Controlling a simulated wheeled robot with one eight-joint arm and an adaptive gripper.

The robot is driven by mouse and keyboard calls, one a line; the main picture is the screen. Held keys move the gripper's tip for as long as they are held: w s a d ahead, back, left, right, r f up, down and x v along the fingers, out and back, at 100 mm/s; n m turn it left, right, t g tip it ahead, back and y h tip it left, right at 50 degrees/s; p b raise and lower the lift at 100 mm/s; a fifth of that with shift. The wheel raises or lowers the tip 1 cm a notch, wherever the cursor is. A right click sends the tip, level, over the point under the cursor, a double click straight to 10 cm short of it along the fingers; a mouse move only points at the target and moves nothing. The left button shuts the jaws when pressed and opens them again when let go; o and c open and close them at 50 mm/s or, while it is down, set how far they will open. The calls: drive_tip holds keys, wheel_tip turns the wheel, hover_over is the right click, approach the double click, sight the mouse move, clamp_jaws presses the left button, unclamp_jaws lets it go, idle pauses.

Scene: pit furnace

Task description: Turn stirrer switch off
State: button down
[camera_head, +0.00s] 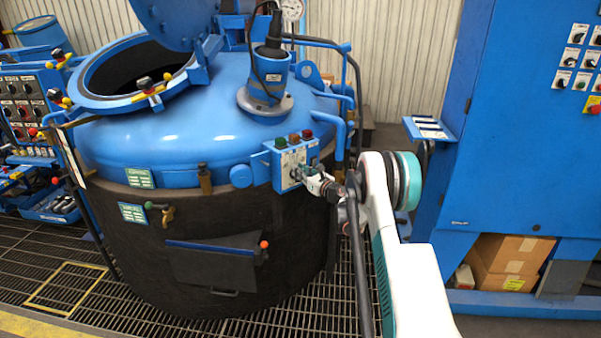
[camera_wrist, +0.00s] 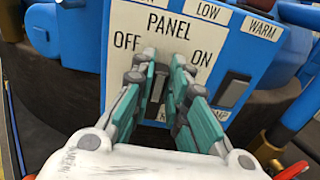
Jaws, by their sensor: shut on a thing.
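A blue control box with a white panel (camera_head: 293,158) is mounted on the side of the furnace. In the wrist view the panel (camera_wrist: 150,12) reads PANEL, OFF and ON. My gripper (camera_head: 308,177) is at the panel's lower part. In the wrist view my gripper's teal fingers (camera_wrist: 164,66) are shut around a grey switch knob (camera_wrist: 157,84) between and below the OFF and ON labels. The fingers hide much of the knob, and its label cannot be read. A second dark switch (camera_wrist: 234,89) sits just right of the fingers.
The furnace (camera_head: 200,120) has an open lid (camera_head: 180,22) at the back. A tall blue cabinet (camera_head: 520,130) stands on the right, with cardboard boxes (camera_head: 500,262) below. A control console (camera_head: 25,100) is at far left. Grating floor (camera_head: 60,250) is clear at front left.

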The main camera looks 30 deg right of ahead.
drive_tip(key=shift+a+n, duration=0.1)
drive_tip(key=shift+n, duration=0.2)
drive_tip(key=shift+s+a+f+n+b, duration=0.15)
drive_tip(key=shift+a+n+b, duration=0.15)
drive_tip(key=shift+n, duration=1.1)
drive_tip(key=shift+a+f+n+b, duration=0.1)
drive_tip(key=shift+a+n+b, duration=0.15)
drive_tip(key=shift+n, duration=1.15)
drive_tip(key=shift+s+a+f+n+b, duration=0.1)
drive_tip(key=shift+a+f+n+b, duration=0.2)
drive_tip(key=shift+n, duration=1.1)
drive_tip(key=shift+r, duration=0.15)
drive_tip(key=c, duration=1.6)
unclamp_jaws()
drive_tip(key=shift+o, duration=0.2)
drive_tip(key=v, duration=1.2)
drive_tip(key=shift+a, duration=0.1)
